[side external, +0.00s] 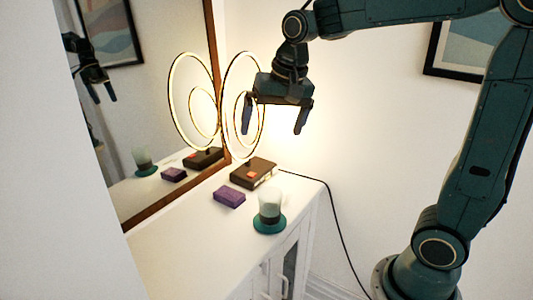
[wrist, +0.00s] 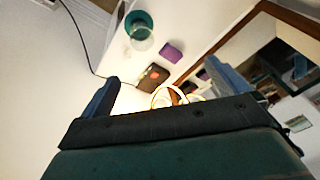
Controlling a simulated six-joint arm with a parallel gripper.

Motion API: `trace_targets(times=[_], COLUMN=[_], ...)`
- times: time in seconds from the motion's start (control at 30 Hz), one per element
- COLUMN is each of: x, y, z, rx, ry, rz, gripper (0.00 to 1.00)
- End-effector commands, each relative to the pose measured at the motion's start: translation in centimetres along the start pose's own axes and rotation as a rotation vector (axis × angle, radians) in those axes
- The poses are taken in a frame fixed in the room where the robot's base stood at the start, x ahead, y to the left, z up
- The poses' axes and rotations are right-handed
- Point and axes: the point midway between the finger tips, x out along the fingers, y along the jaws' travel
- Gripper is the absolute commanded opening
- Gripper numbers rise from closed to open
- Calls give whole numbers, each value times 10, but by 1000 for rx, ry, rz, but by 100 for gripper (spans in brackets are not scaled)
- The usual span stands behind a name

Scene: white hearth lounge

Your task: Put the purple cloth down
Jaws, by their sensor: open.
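The purple cloth (side external: 229,197) is a small folded block lying on the white cabinet top (side external: 180,238), between a brown book and a glass. It also shows in the wrist view (wrist: 172,52), flat on the same top. My gripper (side external: 275,122) is open and empty, with its two blue fingers pointing down. It hangs well above the cabinet, higher than the cloth and apart from it. In the wrist view the open fingers (wrist: 168,85) stand wide apart with nothing between them.
A frosted glass (side external: 269,204) stands on a teal coaster (side external: 270,226) right of the cloth. A brown book (side external: 247,175) lies behind it, near a lit ring lamp (side external: 228,98). A mirror (side external: 150,90) backs the cabinet. The top's near left part is clear.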

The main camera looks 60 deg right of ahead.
Motion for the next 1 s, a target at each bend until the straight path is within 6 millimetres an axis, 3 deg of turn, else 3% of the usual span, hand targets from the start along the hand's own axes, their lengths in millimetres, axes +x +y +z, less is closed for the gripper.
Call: trace_targets(times=[0.3, 0.6, 0.8, 1.0], x=[-28, -32, -27, -24], y=[35, 69, 86, 91], z=[66, 124, 148, 157], rx=[-262, -505, -618, -659], ry=[72, 147, 183, 195], rz=[-48, -78, -87, -88], gripper=[100, 100, 100, 100])
